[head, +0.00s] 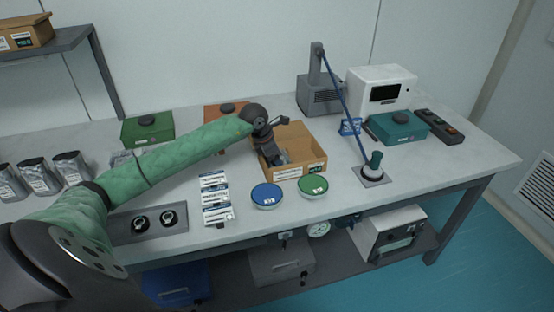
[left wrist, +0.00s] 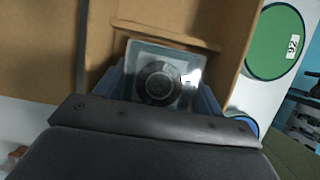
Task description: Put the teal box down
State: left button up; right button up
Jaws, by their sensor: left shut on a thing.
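My left gripper (head: 279,158) reaches down into an open cardboard box (head: 312,167) in the middle of the table. In the left wrist view its bluish fingers (left wrist: 160,92) are shut on a pale, glassy-looking box (left wrist: 150,52) with a round dark knob. The held box is inside the cardboard walls; I cannot tell whether it touches the bottom. In the head view it is mostly hidden by my gripper. A teal box (head: 400,130) with a dark knob stands apart on the table at the right. My right gripper is not in view.
Blue (head: 267,194) and green (head: 313,184) round lids lie in front of the cardboard box, with white packets (head: 215,199) to their left. A green box (head: 146,131) and an orange box (head: 222,113) stand behind my arm. A blue-rod stand (head: 371,174) is to the right.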

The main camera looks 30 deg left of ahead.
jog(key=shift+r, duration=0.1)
pick_arm(q)
jog(key=o, duration=0.7)
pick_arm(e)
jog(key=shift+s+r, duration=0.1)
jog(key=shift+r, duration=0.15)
